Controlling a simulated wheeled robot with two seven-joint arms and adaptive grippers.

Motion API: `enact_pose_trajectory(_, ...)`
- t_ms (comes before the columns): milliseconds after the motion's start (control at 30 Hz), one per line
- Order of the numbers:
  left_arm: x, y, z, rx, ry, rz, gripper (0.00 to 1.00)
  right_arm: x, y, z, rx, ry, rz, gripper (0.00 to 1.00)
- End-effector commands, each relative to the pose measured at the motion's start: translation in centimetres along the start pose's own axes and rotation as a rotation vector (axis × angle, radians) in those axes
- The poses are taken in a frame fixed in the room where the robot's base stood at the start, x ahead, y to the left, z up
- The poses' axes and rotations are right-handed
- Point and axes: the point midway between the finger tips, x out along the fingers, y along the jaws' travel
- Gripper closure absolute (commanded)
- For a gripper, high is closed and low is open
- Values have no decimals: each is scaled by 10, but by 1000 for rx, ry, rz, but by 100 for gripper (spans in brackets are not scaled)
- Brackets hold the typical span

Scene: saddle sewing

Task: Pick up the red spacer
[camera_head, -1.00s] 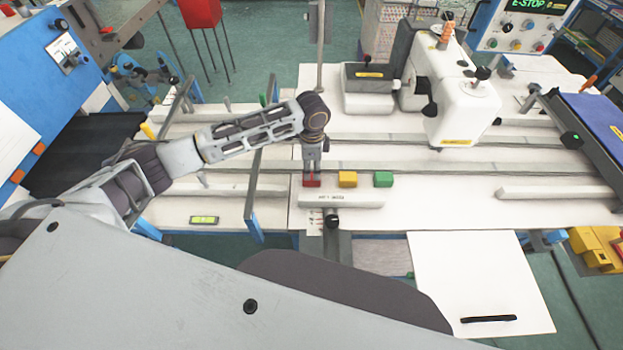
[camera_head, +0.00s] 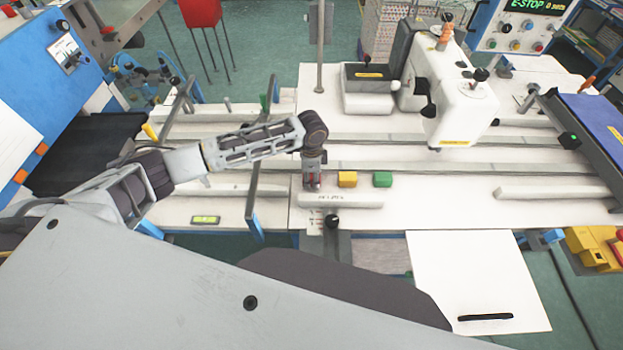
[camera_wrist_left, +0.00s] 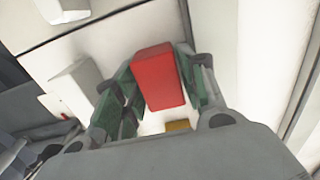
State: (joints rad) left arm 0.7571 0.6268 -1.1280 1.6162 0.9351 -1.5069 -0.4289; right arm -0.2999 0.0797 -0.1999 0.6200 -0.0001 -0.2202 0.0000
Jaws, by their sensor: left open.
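The red spacer is a small red block; in the left wrist view the red spacer (camera_wrist_left: 159,78) lies between the two fingers of my left gripper (camera_wrist_left: 158,85). The fingers stand open on either side of it; whether they touch it I cannot tell. In the head view my left gripper (camera_head: 312,184) points down over the spacer and hides most of it, with only a little red showing. A yellow block (camera_head: 347,179) and a green block (camera_head: 383,179) stand in a row to its right. My right gripper is not in view.
A white labelled bar (camera_head: 340,200) lies just in front of the blocks. A white sewing machine (camera_head: 462,105) stands behind to the right, with a grey bin (camera_head: 369,76) beside it. The table right of the green block is clear.

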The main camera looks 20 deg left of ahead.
Motion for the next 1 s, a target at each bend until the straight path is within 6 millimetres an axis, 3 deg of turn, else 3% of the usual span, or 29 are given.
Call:
enact_pose_trajectory(100,0,0,0,0,0,0,60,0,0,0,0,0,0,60)
enact_pose_trajectory(333,0,0,0,0,0,0,90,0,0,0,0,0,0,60)
enact_pose_trajectory(733,-6,0,0,1,1,-2,90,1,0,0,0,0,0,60)
enact_pose_trajectory(1000,-33,-1,-1,1,2,-1,90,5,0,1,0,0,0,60)
